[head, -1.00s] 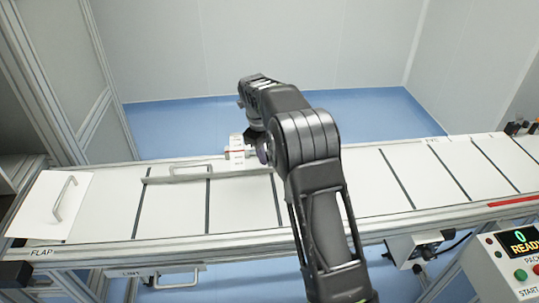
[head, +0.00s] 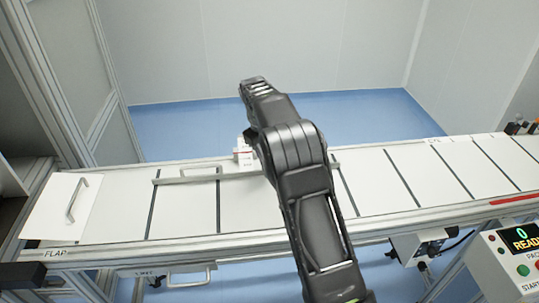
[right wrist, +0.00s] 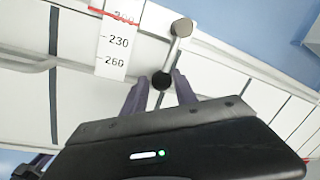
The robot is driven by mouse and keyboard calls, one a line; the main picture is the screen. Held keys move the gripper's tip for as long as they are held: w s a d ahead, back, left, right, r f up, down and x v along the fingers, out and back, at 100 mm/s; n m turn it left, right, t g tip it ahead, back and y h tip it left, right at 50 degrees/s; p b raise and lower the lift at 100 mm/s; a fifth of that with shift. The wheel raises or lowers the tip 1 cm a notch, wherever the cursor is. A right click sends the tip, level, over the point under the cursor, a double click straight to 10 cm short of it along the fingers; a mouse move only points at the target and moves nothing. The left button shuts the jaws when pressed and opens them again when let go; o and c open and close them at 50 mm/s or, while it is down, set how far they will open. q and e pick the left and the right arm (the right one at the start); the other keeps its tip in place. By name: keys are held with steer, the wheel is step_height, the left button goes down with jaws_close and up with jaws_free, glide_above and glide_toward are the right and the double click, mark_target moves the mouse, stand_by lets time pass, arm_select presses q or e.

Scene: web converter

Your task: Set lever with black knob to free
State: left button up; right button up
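The lever (right wrist: 172,55) is a short pale bar in the right wrist view, with a round grey end (right wrist: 181,27) at the top and a black knob (right wrist: 162,80) at its lower end. My right gripper (right wrist: 160,79) has its purple fingers apart, one on each side of the black knob. The gap is close to the knob's width; I cannot tell whether they touch it. In the head view my right arm (head: 295,145) hides its gripper and the lever. My left gripper is not in view. No "free" label is readable.
A white scale plate (right wrist: 118,45) with a red line and numbers stands beside the lever; its block (head: 243,150) shows in the head view. The long white table (head: 180,212) has dark cross slots, a thin rail and a flap (head: 62,205) at left. A control box (head: 510,262) is at right.

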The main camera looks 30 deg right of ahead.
steer(key=o, duration=0.3)
steer(key=shift+r, duration=0.15)
step_height(320, 180, up, 7)
steer(key=a+b, duration=0.1)
steer(key=shift+a+r, duration=0.2)
steer(key=shift+s+f, duration=0.1)
steer(key=shift+s, duration=0.05)
stand_by(0.5)
